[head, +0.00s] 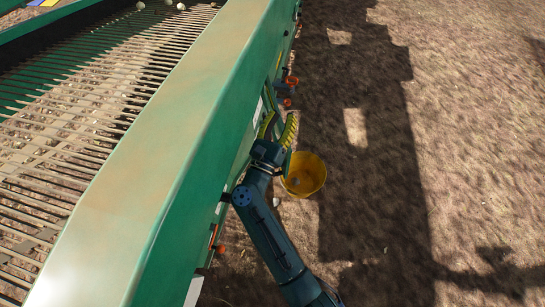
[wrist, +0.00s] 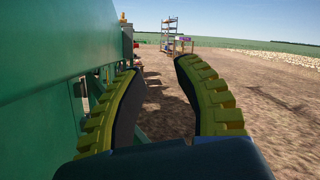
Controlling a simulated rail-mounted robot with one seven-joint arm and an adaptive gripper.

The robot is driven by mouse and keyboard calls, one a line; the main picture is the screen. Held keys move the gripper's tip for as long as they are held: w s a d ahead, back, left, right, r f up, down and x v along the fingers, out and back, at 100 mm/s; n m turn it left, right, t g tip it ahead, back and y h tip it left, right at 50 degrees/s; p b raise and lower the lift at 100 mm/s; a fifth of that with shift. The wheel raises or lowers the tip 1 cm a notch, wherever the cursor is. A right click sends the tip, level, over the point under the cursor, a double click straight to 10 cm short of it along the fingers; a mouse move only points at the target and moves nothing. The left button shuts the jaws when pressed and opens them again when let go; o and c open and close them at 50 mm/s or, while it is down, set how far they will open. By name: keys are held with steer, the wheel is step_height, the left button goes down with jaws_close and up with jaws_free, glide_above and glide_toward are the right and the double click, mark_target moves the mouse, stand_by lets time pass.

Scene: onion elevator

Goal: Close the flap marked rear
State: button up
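My gripper (head: 278,122) is beside the green side wall of the elevator (head: 190,150). In the wrist view my gripper (wrist: 157,69) has its two yellow-ribbed fingers spread with nothing between them. The left finger is close to the green wall. The right finger is over open ground. No flap with a readable "rear" mark shows in either view. Small orange parts (head: 291,80) stick out from the wall just beyond my gripper. Another orange part (head: 213,236) is on the wall nearer the bottom of the head view. My arm and gripper hide part of the wall.
A yellow bucket (head: 318,178) stands on the soil just right of my gripper. The slatted conveyor bed (head: 85,130) lies left of the wall. A metal rack (wrist: 169,34) stands far ahead. Bare soil to the right is free.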

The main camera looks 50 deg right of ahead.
steer(key=s+a+f+m+y+b, duration=0.1)
steer(key=s+a+f+b, duration=0.1)
steer(key=a+f+b, duration=0.65)
steer(key=s+a+f+m+y+b, duration=0.1)
steer(key=s+a+f+b, duration=0.2)
steer(key=f, duration=1)
steer(key=s+a+f+m+y+b, duration=0.1)
steer(key=a+f+b, duration=0.55)
steer(key=f, duration=0.45)
steer(key=b+x, duration=0.1)
steer(key=x, duration=0.4)
steer(key=b+x, duration=0.2)
steer(key=x, duration=0.3)
steer(key=b+x, duration=0.1)
steer(key=x, duration=0.5)
steer(key=shift+w+a+r, duration=0.1)
steer(key=shift+w+r, duration=0.05)
steer(key=shift+w, duration=0.1)
jaws_close()
